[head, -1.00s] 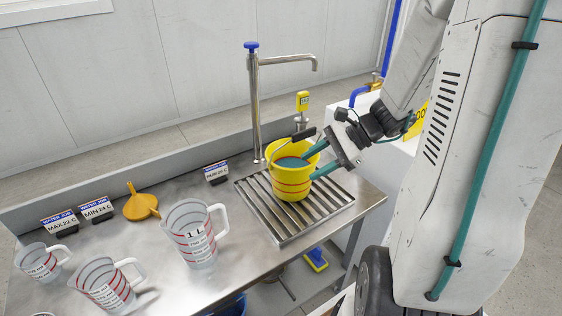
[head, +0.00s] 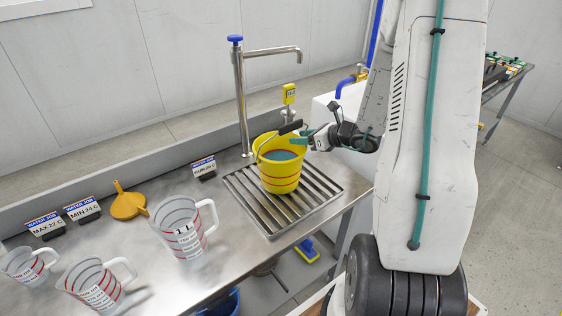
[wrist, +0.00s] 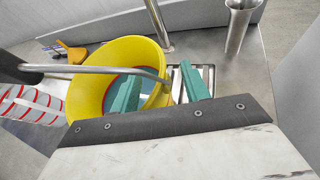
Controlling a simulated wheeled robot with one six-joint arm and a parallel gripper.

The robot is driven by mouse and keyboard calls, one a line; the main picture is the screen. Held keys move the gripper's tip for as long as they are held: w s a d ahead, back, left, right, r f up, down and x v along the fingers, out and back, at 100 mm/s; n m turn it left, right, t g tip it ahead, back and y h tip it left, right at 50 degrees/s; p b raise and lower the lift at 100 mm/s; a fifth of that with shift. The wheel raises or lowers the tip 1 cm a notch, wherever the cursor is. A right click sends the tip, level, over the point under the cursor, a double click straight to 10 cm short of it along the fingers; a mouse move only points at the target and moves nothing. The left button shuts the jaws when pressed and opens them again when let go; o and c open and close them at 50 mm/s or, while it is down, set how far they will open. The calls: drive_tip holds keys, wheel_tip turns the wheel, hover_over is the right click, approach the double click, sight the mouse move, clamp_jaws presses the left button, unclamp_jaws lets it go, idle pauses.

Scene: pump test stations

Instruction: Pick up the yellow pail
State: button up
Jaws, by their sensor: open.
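The yellow pail (head: 279,178) stands upright on the slatted drain grate, with red bands around it and bluish contents. Its wire handle has a dark grip (head: 291,127), raised above the rim. My gripper (head: 303,139) is open at the pail's right rim, with teal fingers. In the wrist view the pail (wrist: 88,88) fills the left middle. One finger of my gripper (wrist: 160,92) appears over the pail's mouth and the other outside its wall, over the grate. The handle bar crosses in front of the mouth. I cannot tell whether a finger touches the rim.
A metal tap (head: 241,95) stands behind the slatted grate (head: 318,196). Measuring jugs, including a large one (head: 184,228), stand left on the steel counter. An orange funnel (head: 127,203) and small signs sit at the back.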

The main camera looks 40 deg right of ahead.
drive_tip(key=shift+w+a+f, duration=0.15)
drive_tip(key=shift+w, duration=0.2)
drive_tip(key=shift+c, duration=0.4)
